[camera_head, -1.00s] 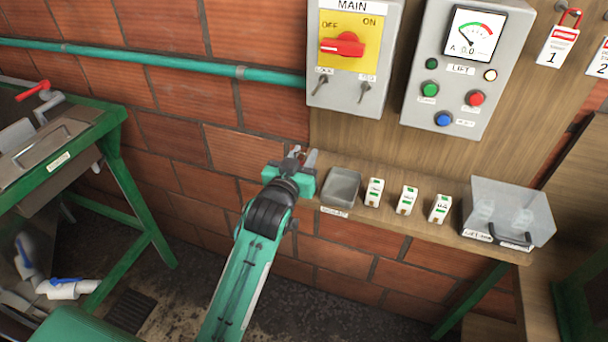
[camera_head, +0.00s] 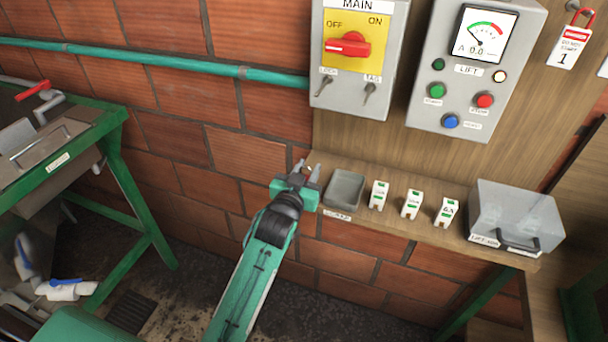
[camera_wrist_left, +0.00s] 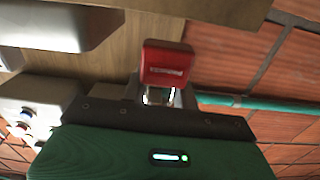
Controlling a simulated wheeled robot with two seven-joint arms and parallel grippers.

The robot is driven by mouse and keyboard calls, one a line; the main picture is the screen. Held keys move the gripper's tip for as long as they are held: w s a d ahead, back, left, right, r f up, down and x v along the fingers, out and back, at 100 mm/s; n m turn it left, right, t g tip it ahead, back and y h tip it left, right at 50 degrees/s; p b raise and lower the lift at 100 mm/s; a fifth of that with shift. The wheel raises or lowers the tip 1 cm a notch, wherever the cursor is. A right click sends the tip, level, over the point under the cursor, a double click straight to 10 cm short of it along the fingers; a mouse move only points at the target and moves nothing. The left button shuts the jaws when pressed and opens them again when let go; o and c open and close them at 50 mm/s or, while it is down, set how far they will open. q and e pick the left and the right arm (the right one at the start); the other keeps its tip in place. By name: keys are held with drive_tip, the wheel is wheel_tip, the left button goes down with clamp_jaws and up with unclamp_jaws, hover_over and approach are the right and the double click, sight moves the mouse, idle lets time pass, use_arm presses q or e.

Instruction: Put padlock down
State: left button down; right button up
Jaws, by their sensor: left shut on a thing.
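My left gripper (camera_head: 307,172) is at the left end of the wooden shelf, just left of the small grey tray (camera_head: 345,205). In the left wrist view it is shut on a red padlock (camera_wrist_left: 167,65), whose body sticks out beyond the fingers (camera_wrist_left: 160,97). The shackle end is between the fingers. In the head view the padlock is mostly hidden by the gripper, and I cannot tell whether it touches the shelf. My right gripper is not in view.
Several white breaker-like blocks (camera_head: 411,204) and a clear-lidded box (camera_head: 515,218) stand on the shelf (camera_head: 465,240) to the right. Above are the MAIN switch box (camera_head: 350,85) and the LIFT panel (camera_head: 470,70). A green-framed bench (camera_head: 115,140) stands left.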

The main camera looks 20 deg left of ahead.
use_arm(q)
drive_tip(key=shift+f, duration=0.95)
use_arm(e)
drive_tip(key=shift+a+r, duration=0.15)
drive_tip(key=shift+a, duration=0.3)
use_arm(q)
drive_tip(key=shift+f, duration=0.15)
drive_tip(key=c, duration=1.1)
unclamp_jaws()
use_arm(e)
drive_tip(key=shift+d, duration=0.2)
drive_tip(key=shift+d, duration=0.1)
